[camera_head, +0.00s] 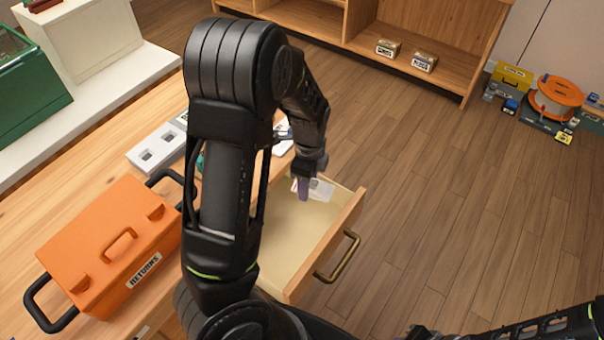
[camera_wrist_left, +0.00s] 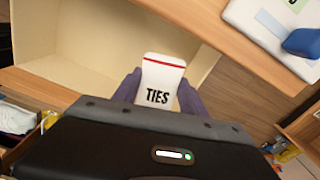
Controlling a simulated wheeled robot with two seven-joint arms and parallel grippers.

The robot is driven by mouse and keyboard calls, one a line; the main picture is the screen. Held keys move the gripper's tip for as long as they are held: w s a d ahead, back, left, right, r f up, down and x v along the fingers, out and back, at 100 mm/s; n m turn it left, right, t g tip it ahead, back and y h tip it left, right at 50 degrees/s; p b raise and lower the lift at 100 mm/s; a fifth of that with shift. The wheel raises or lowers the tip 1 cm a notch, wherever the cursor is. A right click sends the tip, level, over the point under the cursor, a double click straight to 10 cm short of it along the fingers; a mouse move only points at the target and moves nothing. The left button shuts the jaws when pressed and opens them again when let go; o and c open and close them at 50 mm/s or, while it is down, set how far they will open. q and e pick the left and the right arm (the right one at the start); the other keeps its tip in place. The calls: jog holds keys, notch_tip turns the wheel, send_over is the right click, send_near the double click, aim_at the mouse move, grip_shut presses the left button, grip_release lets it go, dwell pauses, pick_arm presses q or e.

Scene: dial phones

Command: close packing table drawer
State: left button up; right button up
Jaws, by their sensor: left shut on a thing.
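The packing table drawer (camera_head: 285,255) stands pulled out of the wooden table (camera_head: 25,215), its brass handle (camera_head: 338,257) on the front panel. My left arm reaches across the head view. My left gripper (camera_head: 303,188) is over the far part of the open drawer. In the left wrist view my left gripper (camera_wrist_left: 160,92) is shut on a white packet (camera_wrist_left: 161,80) with a red stripe and the word TIES. The packet is above the pale drawer interior (camera_wrist_left: 75,70). My arm hides part of the drawer and table. My right gripper is not in view.
An orange RETURNS box (camera_head: 105,240) with black handles sits on the table. A white panel with square openings (camera_head: 150,150) lies behind it. A wooden shelf (camera_head: 450,65) stands at the back. Several items, including an orange reel (camera_head: 558,95), are at the far right. The floor right of the drawer is clear.

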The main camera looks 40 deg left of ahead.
pick_arm(q)
jog(key=w+d+r+n, duration=0.9)
jog(key=d+r+n, duration=0.2)
jog(key=d+n, duration=0.2)
jog(key=shift+r+n, duration=0.35)
jog(key=shift+n, duration=0.65)
jog(key=shift+a, duration=0.1)
